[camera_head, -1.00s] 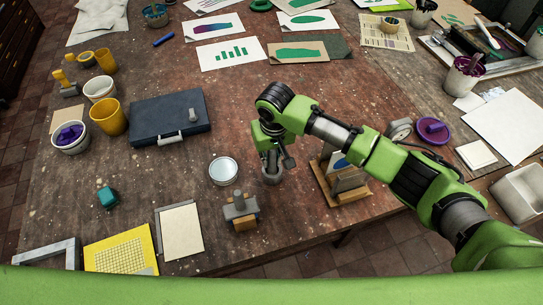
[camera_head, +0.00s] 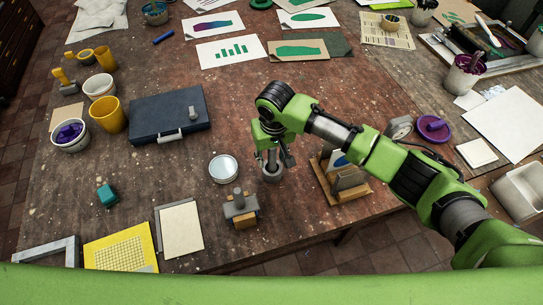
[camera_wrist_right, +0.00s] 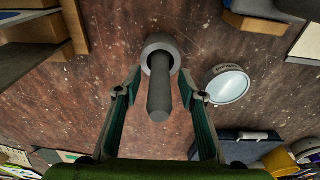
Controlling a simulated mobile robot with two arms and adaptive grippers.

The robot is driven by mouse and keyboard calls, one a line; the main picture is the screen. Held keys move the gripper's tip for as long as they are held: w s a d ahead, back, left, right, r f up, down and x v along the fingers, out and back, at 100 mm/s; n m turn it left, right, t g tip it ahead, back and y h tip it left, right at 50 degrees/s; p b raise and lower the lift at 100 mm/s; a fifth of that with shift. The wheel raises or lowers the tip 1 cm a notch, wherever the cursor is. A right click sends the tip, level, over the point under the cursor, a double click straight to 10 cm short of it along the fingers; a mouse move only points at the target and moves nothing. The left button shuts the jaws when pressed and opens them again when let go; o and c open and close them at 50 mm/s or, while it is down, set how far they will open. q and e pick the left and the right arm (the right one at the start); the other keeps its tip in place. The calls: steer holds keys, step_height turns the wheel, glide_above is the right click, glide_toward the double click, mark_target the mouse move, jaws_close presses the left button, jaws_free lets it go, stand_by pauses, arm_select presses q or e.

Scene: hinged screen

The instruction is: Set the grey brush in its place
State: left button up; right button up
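The grey brush (camera_wrist_right: 159,90) stands in a round grey holder (camera_wrist_right: 160,48) in the right wrist view, its handle end toward the camera. In the head view the holder (camera_head: 272,175) is near the table's front edge, with the brush (camera_head: 272,157) partly hidden by my gripper. My right gripper (camera_wrist_right: 161,95) is open, one finger on each side of the brush, with a visible gap to both. It shows from above in the head view (camera_head: 273,158). My left gripper is not in view.
A round white-topped tin (camera_head: 223,169) stands just left of the holder. A grey tool on a wooden block (camera_head: 241,207) is at the front left. A wooden stand (camera_head: 343,182) is close on the right. A dark case (camera_head: 170,116) lies farther back.

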steer(key=r, duration=0.4)
steer(key=s+r, duration=0.1)
steer(key=r, duration=0.6)
steer(key=shift+s+d+r, duration=0.15)
steer(key=shift+d+r, duration=0.05)
steer(key=shift+r, duration=0.15)
